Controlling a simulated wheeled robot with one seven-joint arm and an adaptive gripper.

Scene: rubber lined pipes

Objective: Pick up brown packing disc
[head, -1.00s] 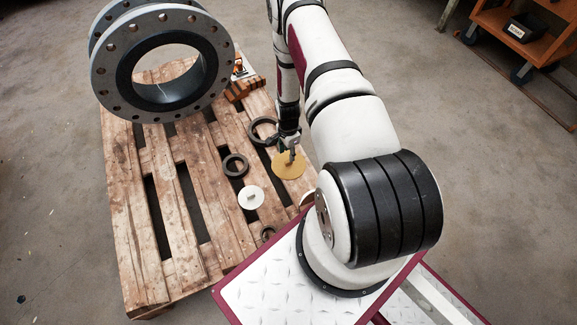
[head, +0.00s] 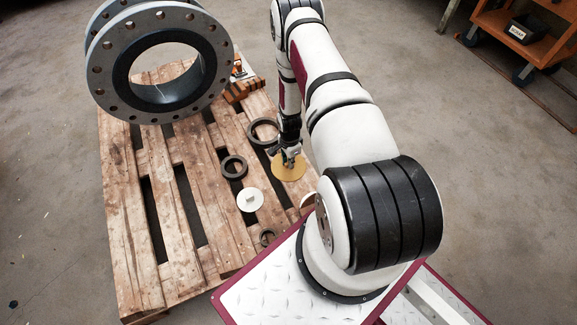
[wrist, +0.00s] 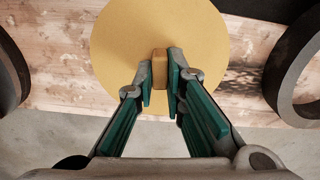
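The brown packing disc (head: 288,172) is a flat, round, yellow-tan plate at the right side of the wooden pallet. In the wrist view the disc (wrist: 205,40) has a small upright block as a handle at its middle. My gripper (head: 289,160) points down over the disc's middle. In the wrist view the green-padded fingers of my gripper (wrist: 161,74) are close together, one on each side of the block, and look shut on it. Whether the disc is clear of the pallet boards cannot be told.
The wooden pallet (head: 140,230) also carries a large flanged pipe (head: 107,100), dark rings (head: 228,175) (head: 252,139) (head: 268,246), a white disc (head: 245,204) and orange-black items (head: 243,90). An orange cart (head: 490,30) stands at the upper right. Two dark rings flank the disc in the wrist view.

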